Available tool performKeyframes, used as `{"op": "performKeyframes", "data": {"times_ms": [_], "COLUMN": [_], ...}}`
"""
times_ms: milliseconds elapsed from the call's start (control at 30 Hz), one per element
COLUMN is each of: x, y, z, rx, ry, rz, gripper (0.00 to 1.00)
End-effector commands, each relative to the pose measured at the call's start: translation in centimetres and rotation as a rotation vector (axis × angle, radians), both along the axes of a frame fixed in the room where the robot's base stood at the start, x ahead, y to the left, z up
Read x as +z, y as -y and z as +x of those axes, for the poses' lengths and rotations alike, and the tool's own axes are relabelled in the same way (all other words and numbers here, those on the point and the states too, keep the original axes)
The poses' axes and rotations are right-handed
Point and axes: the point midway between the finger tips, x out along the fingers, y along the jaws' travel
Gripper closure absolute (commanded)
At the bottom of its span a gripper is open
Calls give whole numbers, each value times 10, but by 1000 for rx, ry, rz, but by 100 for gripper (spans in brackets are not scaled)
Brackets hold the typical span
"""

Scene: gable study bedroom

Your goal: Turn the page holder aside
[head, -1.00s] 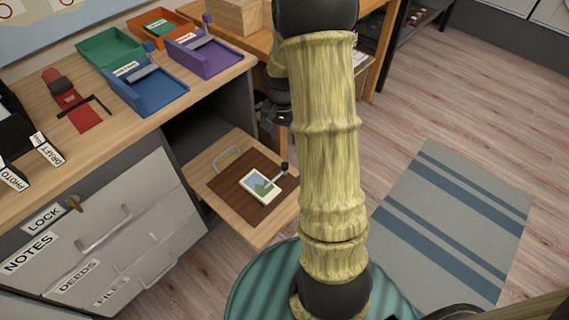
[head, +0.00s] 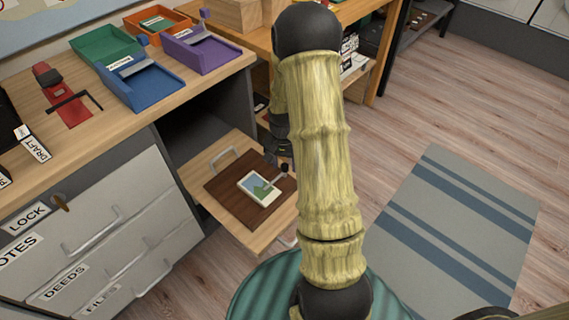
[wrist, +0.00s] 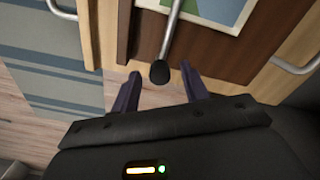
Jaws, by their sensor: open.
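The page holder is a thin metal arm (wrist: 172,28) with a black knob (wrist: 160,72) at its end. It reaches across a picture card (head: 260,188) lying on a dark brown board (head: 225,195); in the head view its knob (head: 284,168) sits at the board's far right edge. My gripper (wrist: 161,84) is open and empty. In the wrist view the knob lies between the fingertips or just beyond them; I cannot tell the depth. In the head view my gripper (head: 279,153) is right beside the knob, and my arm hides part of that area.
The board lies on a pulled-out wooden shelf (head: 205,160) with metal handles at its sides. Grey labelled drawers (head: 120,215) stand left of it. Blue (head: 140,85) and purple (head: 200,48) trays stand on the desk above. A striped rug (head: 440,240) covers floor at right.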

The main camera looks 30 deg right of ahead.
Motion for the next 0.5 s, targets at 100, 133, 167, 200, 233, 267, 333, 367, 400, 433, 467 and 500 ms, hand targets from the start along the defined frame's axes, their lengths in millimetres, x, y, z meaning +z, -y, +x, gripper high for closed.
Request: {"op": "performKeyframes", "data": {"times_ms": [100, 133, 167, 200, 233, 267, 333, 367, 400, 433, 467, 500], "x": [0, 0, 1, 0, 0, 0, 1, 1, 1, 1, 1, 1], "y": [0, 0, 0, 0, 0, 0, 0, 0, 0, 0, 0, 0], "z": [0, 0, 0, 0, 0, 0, 0, 0, 0, 0, 0, 0], "rx": [0, 0, 0, 0, 0, 0, 0, 0, 0, 0, 0, 0], "ry": [0, 0, 0, 0, 0, 0, 0, 0, 0, 0, 0, 0], "rz": [0, 0, 0, 0, 0, 0, 0, 0, 0, 0, 0, 0], "gripper": [55, 61, 67, 75, 80, 86, 100, 100, 100, 100, 100, 100]}}
